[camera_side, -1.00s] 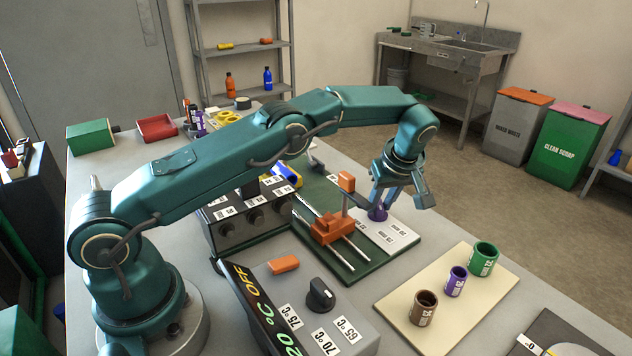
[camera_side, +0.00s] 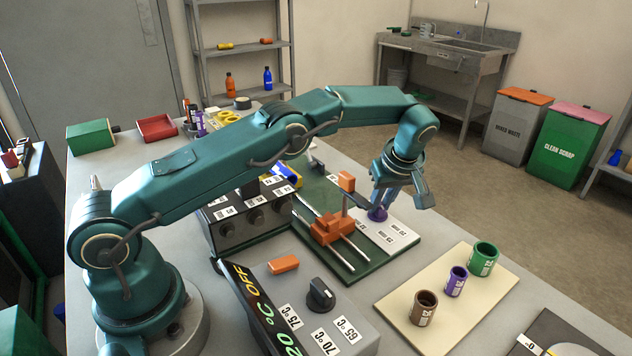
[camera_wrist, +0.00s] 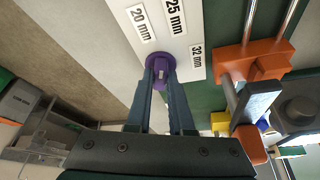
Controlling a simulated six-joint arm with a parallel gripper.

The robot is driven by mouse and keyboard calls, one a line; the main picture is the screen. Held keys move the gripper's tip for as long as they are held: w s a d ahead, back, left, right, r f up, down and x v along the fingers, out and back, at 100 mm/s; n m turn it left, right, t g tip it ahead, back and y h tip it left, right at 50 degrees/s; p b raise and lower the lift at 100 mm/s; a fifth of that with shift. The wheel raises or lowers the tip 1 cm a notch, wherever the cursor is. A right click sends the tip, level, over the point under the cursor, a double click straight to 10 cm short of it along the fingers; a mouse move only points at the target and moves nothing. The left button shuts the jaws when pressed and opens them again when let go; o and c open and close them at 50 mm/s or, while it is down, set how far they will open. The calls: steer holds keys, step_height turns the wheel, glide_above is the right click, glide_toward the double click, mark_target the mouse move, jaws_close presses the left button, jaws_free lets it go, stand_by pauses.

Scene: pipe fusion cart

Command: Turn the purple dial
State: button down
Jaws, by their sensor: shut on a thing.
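The purple dial (camera_side: 378,213) sits on a white plate with size labels, at the right side of the green fusion fixture. In the wrist view the dial (camera_wrist: 160,66) is a round purple disc with a raised grip. The labels read 20 mm (camera_wrist: 140,23), 25 mm (camera_wrist: 175,17) and 32 mm (camera_wrist: 196,57). My gripper (camera_wrist: 162,74) points down at the dial, and its two fingertips are closed on the dial's raised grip. In the side view my gripper (camera_side: 378,203) is over the dial and hides part of it.
An orange clamp carriage (camera_side: 330,230) on metal rods, with an upright orange-topped handle (camera_side: 347,182), stands close left of my gripper. A cream board (camera_side: 395,305) with brown, purple and green cups lies nearer right. A black-knobbed control box (camera_side: 320,294) is in front.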

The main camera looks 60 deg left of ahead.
steer(key=shift+w+r, duration=0.1)
steer(key=c, duration=0.6)
jaws_free()
steer(key=shift+c, duration=0.2)
steer(key=shift+v, duration=2.55)
steer(key=shift+d, duration=0.1)
steer(key=shift+c, duration=0.8)
